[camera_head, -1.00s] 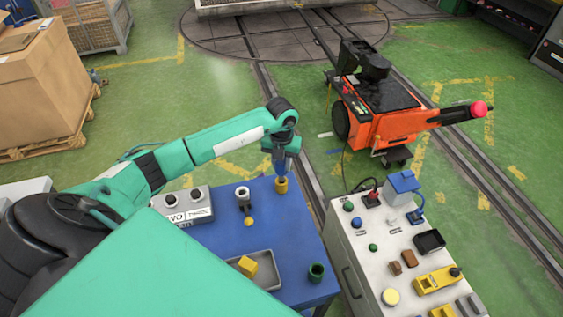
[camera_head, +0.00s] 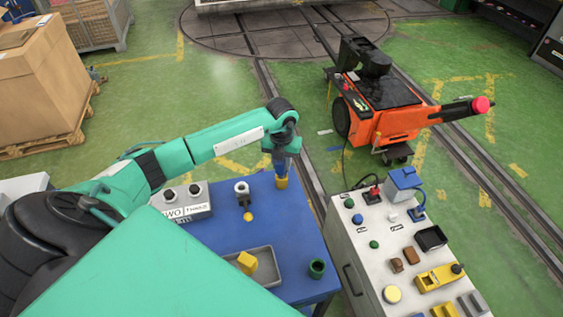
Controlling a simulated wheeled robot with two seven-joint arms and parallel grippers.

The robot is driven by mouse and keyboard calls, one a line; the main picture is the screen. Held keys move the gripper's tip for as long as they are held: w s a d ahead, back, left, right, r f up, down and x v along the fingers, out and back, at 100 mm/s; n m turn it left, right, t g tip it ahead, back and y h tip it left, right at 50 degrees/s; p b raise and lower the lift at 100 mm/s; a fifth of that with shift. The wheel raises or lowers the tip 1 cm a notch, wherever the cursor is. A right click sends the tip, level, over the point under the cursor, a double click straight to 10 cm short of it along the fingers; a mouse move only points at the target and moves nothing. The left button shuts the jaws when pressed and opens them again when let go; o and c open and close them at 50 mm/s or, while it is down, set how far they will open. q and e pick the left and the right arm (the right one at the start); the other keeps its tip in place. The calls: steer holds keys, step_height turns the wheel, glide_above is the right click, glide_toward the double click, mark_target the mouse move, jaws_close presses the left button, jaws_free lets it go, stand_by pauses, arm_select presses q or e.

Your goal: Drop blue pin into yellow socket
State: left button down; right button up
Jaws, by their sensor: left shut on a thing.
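The yellow socket (camera_head: 281,182) stands upright on the blue table near its far right corner. My left gripper (camera_head: 281,172) points down directly over the socket, with its fingertips at or just above the rim. It is shut on the blue pin, which is mostly hidden by the fingers and hard to tell from them. I cannot tell how far the pin is inside the socket. My right gripper is not in view.
The blue table (camera_head: 215,245) also bears a white-and-dark socket (camera_head: 242,187), a green socket (camera_head: 317,267), a grey tray (camera_head: 268,272) with a yellow block (camera_head: 247,262), and a button box (camera_head: 183,205). A grey console (camera_head: 350,250) stands to the right.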

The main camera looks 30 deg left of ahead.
arm_select(q)
steer(key=shift+f+b, duration=0.85)
steer(key=shift+f, duration=0.3)
steer(key=c, duration=1)
jaws_free()
steer(key=shift+c, duration=0.2)
step_height(320, 180, up, 13)
steer(key=b, duration=0.3)
steer(key=shift+f+b, duration=0.1)
steer(key=shift+b, duration=0.25)
steer(key=shift+r, duration=0.55)
